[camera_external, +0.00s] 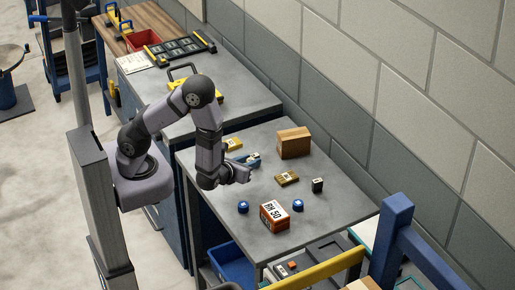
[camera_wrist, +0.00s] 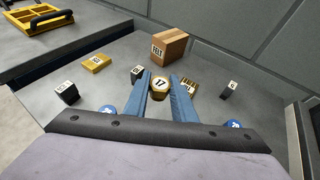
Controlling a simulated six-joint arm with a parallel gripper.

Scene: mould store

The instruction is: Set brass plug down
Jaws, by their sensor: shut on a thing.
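My gripper (camera_wrist: 162,82) is shut on the brass plug (camera_wrist: 160,86), a round brass piece with a pale face marked 17. In the wrist view it sits between the two blue fingertips. In the external view my gripper (camera_external: 243,173) is over the left-middle part of the grey table (camera_external: 330,212). The plug cannot be made out there. I cannot tell how far its underside is from the table top.
A cardboard box (camera_external: 293,143) stands at the back. The table's right end is bare.

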